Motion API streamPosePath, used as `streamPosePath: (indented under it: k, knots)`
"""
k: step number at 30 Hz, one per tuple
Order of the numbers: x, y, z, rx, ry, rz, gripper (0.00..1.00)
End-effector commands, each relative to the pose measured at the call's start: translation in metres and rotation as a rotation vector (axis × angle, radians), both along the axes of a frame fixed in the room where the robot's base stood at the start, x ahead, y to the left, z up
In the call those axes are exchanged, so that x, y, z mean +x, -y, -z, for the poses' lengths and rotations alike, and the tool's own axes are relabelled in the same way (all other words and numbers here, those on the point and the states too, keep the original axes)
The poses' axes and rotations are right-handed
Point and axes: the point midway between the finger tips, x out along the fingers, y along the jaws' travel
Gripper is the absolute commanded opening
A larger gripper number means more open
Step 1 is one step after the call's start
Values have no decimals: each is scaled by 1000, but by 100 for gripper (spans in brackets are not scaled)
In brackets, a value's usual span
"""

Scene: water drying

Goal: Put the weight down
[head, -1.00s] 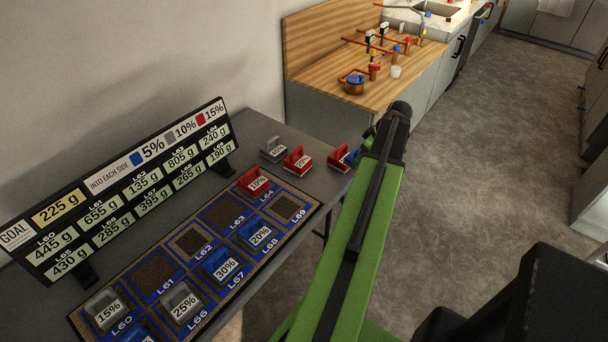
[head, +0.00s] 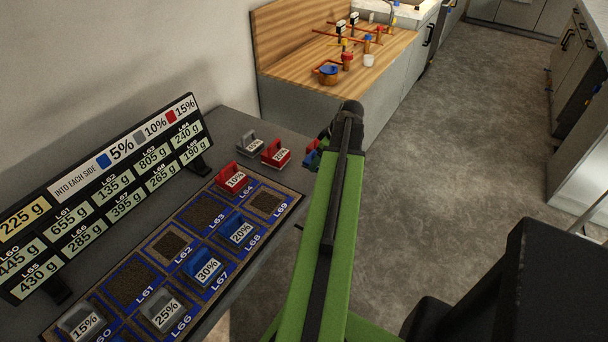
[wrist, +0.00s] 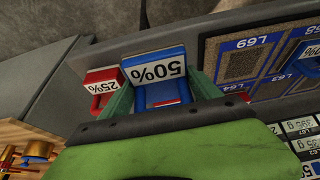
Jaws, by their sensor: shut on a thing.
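My gripper (wrist: 160,88) is shut on a blue weight (wrist: 155,65) marked 50%, with a green finger on each side of it in the wrist view. In the head view the blue weight (head: 312,155) shows only partly behind the end of my arm, by the table's far right edge. I cannot tell whether its base touches the table. A red weight marked 25% (wrist: 99,85) is close beside it, and this red weight (head: 276,153) also shows in the head view.
The grey table (head: 232,123) bears a mat with weights on some squares. Squares L63 (head: 203,213) and L69 (head: 266,202) are empty. A grey weight (head: 249,144) and a red 10% weight (head: 231,177) stand nearby. A goal sign (head: 105,190) stands behind the mat.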

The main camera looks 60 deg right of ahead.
Motion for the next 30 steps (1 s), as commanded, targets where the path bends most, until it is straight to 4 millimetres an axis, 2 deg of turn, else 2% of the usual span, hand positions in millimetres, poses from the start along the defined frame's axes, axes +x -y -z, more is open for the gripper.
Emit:
streamPosePath:
  k: [1, 3, 6, 9, 15, 23, 30]
  knots:
    - [16, 3, 18, -1, 0, -5, 19]
    - [33, 5, 28, 0, 0, -3, 19]
    - [53, 7, 38, 0, 0, -2, 19]
    - [64, 7, 41, 0, 0, -1, 19]
    - [66, 6, 43, -1, 0, 1, 19]
    - [66, 6, 85, 0, 0, 0, 19]
    - [67, 6, 80, 0, 0, -1, 19]
